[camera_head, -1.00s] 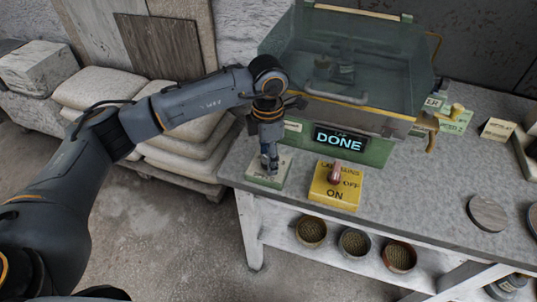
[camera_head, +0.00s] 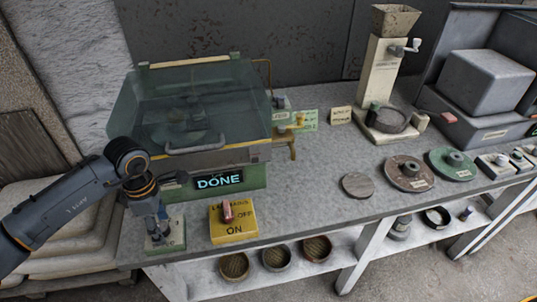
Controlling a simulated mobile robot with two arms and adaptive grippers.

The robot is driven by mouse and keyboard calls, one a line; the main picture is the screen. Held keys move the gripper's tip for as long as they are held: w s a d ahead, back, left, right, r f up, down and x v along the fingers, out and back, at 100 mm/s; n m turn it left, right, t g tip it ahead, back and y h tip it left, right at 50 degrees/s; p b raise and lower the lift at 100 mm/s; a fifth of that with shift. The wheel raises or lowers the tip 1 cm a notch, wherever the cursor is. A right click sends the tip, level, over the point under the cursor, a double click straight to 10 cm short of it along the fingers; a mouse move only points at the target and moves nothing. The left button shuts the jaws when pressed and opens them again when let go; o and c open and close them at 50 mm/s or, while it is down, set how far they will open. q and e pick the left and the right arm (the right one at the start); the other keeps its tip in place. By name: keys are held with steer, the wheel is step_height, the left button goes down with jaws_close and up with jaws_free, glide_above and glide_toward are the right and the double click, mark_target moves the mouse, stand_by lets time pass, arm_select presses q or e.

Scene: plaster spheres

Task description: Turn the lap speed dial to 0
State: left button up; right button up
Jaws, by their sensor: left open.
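My left gripper (camera_head: 158,234) points down over a small pale green panel (camera_head: 178,236) at the bench's front left corner. It is open, and its fingers cover the middle of the panel, so any dial there is hidden and its setting cannot be read. I cannot tell whether the fingers touch it. Behind it stands the green machine (camera_head: 240,178) with a clear lid and a display (camera_head: 218,180) reading "DONE". My right gripper is not in view.
A yellow switch box (camera_head: 233,229) with a red lever, marked ON and OFF, sits just right of the green panel. Round discs (camera_head: 410,173) and a tall hopper device (camera_head: 379,75) stand further right. Bowls (camera_head: 275,258) sit on the shelf below. The bench's front middle is clear.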

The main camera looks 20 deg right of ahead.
mark_target(162, 226)
arm_select(q)
steer(key=m+p, duration=0.7)
steer(key=m, duration=0.1)
steer(key=shift+s+r, duration=0.1)
steer(key=shift+r, duration=0.25)
steer(key=shift+m, duration=0.6)
step_height(162, 226, up, 13)
steer(key=b, duration=0.4)
steer(key=s+d+n+g+h, duration=0.1)
steer(key=s+d+h, duration=0.2)
steer(key=d, duration=0.4)
steer(key=s+d+h, duration=0.2)
steer(key=d+h, duration=0.2)
steer(key=d, duration=0.4)
steer(key=s+d+r+n+h, duration=0.4)
steer(key=d+r+n+h, duration=0.2)
steer(key=d+r+h, duration=0.2)
steer(key=shift+s+d+r+g+h, duration=0.15)
steer(key=shift+d+r+g+h, duration=0.2)
steer(key=shift+d+h, duration=0.45)
steer(key=shift+r, duration=0.1)
